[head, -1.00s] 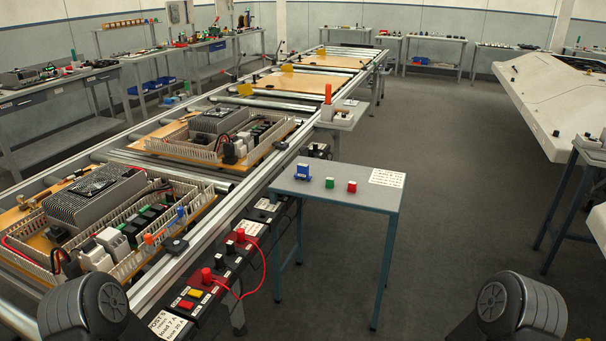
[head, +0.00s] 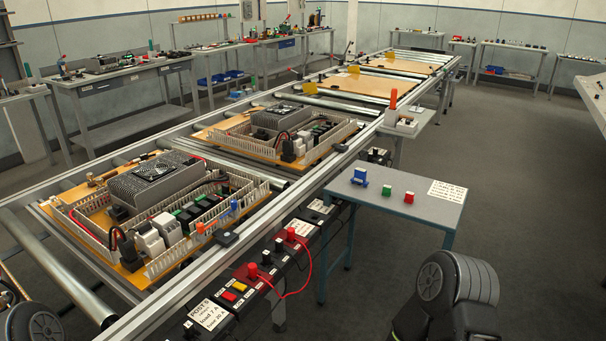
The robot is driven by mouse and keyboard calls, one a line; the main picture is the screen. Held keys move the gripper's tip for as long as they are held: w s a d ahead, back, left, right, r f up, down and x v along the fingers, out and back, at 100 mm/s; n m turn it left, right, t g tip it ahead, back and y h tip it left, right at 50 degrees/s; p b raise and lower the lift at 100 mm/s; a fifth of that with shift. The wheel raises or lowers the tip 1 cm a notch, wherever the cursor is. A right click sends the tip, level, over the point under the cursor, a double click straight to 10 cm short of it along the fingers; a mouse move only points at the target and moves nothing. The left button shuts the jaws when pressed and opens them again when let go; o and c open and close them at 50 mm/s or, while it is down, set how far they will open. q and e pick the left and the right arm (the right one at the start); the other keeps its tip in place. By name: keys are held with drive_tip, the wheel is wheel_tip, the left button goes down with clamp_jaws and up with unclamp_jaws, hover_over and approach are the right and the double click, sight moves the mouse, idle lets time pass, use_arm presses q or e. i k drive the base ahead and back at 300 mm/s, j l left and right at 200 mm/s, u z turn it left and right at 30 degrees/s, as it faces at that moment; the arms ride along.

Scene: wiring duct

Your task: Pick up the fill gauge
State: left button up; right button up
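I cannot tell for certain which object is the fill gauge. A small blue upright piece (head: 360,177) stands on the grey side table (head: 405,212), beside a green block (head: 386,190) and a red block (head: 409,197). A blue piece (head: 234,206) and an orange piece (head: 207,226) sit at the front edge of the nearest panel (head: 150,272). Only dark round links of my two arms show, at the bottom left and bottom right. Neither gripper is in view.
The roller conveyor (head: 335,187) runs from lower left to the far back, carrying wired panels. A black rail with a red cable (head: 309,262) and coloured plugs runs along its near side. Clear floor (head: 530,220) lies right of the side table.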

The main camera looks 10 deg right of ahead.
sight(360, 174)
drive_tip(key=i+l+u, duration=0.15)
drive_tip(key=l+u, duration=0.15)
drive_tip(key=i+l+u, duration=0.15)
drive_tip(key=l+u, duration=0.2)
drive_tip(key=l, duration=0.15)
drive_tip(key=l+u, duration=0.3)
drive_tip(key=l, duration=0.15)
drive_tip(key=i+l, duration=0.1)
drive_tip(key=l, duration=0.85)
drive_tip(key=i+u, duration=0.05)
drive_tip(key=i, duration=0.05)
